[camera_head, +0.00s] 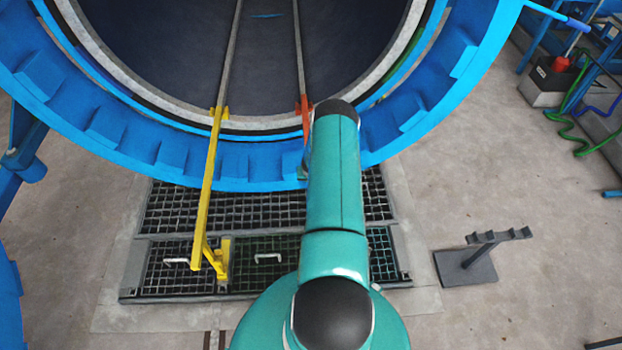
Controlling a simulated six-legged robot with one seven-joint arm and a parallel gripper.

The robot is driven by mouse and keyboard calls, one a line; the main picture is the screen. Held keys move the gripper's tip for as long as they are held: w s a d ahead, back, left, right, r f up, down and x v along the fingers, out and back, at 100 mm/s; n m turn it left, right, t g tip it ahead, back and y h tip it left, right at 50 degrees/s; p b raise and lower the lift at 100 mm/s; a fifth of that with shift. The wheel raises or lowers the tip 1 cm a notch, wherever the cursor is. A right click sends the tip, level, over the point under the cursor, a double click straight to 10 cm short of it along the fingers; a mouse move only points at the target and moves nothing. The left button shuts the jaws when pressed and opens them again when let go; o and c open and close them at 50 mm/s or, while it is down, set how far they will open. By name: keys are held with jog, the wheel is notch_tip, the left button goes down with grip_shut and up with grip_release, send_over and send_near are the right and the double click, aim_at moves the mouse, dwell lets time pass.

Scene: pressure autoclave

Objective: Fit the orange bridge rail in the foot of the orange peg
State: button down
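A small orange piece (305,116) shows at the lower lip of the round vessel, at the end of the right-hand inner rail. It stands just left of my teal arm, and I cannot tell whether it is the peg or part of the orange bridge rail. My arm covers the area below and to the right of it. The rest of the orange rail and the foot of the peg are not visible. My gripper is hidden behind my arm, so its fingers and anything in them cannot be seen.
A yellow bridge rail (208,190) runs from the vessel lip to a yellow support (222,262) on the floor grating (170,222). A dark stand (467,265) with an empty notched top is at right. The blue vessel flange (233,167) curves across. Concrete floor at right is mostly clear.

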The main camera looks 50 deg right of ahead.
jog(key=shift+f, duration=1.2)
dwell(1.1)
